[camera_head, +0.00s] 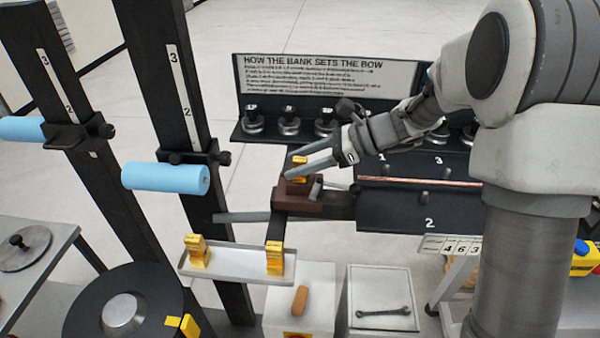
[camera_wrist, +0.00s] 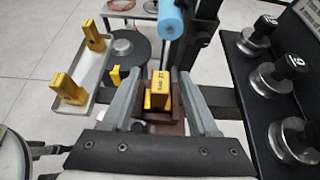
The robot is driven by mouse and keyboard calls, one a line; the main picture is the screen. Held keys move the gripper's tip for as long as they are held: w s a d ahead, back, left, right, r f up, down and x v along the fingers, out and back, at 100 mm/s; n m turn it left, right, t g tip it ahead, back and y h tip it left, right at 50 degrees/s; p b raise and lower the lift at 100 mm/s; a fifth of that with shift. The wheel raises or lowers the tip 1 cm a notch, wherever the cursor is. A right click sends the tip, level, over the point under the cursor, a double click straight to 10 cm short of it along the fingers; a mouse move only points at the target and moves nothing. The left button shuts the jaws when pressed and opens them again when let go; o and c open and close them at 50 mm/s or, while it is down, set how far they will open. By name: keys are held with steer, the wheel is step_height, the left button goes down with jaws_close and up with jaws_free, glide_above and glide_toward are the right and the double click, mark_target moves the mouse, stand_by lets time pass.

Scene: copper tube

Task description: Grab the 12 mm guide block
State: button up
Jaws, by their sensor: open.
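A yellow guide block (camera_wrist: 158,92) sits upright in a brown holder (camera_wrist: 170,127) in the wrist view. Its small upside-down label looks like 12 mm but is hard to read. My gripper (camera_wrist: 157,76) is open, with one finger on each side of this block and gaps between. In the head view the block (camera_head: 299,160) shows above the brown holder (camera_head: 300,205), partly hidden by my gripper (camera_head: 298,169). Two other yellow blocks stand on a pale tray: a left one (camera_head: 197,252) and a right one (camera_head: 275,257); their labels are unreadable here.
The tray (camera_head: 235,267) is at the lower left of the holder. Black posts with blue rollers (camera_head: 165,177) stand left. Weights line a dark shelf (camera_wrist: 265,85) behind, close to my gripper.

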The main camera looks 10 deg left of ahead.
jaws_close()
stand_by(0.5)
